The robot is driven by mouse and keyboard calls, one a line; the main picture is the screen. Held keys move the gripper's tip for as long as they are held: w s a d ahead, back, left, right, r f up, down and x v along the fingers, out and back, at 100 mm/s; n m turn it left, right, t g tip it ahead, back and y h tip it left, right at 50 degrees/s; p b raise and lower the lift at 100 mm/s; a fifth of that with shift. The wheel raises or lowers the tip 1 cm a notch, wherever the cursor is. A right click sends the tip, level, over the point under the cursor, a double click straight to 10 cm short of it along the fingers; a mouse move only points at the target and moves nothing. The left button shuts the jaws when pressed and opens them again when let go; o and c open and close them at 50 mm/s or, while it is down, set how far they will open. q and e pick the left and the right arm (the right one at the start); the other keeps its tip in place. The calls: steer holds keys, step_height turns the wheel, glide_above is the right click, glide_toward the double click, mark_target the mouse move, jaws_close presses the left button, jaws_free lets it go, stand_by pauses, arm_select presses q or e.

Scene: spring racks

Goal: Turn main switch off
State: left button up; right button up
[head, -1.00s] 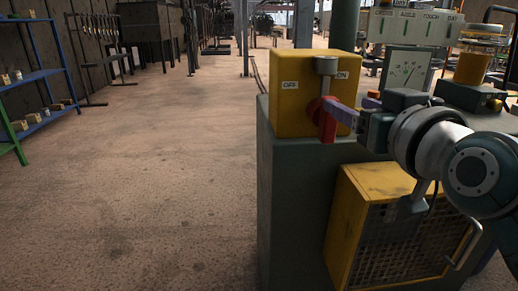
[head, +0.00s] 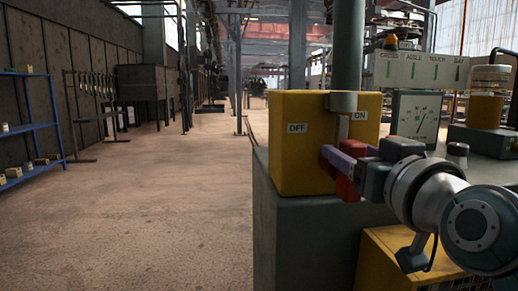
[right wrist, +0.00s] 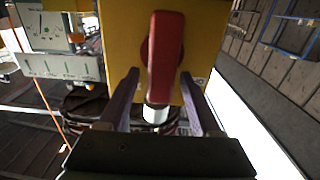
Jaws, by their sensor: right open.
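The main switch is a yellow box (head: 290,165) with OFF and ON labels, right of centre in the head view. Its lever has a red base (head: 347,187) and a grey cylindrical end (head: 342,102), which points up between the labels. In the right wrist view the red part (right wrist: 165,55) lies between the purple fingers, with the pale grey end (right wrist: 155,114) below it. My right gripper (right wrist: 160,88) is open around the lever, with visible gaps. In the head view it reaches in from the right and partly hides the red part. My left gripper is out of view.
The switch box stands on a grey-green cabinet (head: 300,235). A gauge (head: 415,118), a labelled panel (head: 430,70) and a yellow-filled jar (head: 487,95) stand to the right. A yellow mesh-fronted box (head: 385,250) is below. The floor at left is clear up to a blue shelf (head: 30,130).

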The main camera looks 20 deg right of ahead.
steer(key=shift+w, duration=0.1)
steer(key=shift+s+f, duration=0.1)
steer(key=shift+s, duration=0.1)
steer(key=shift+c, duration=0.2)
jaws_close()
steer(key=shift+f, duration=0.15)
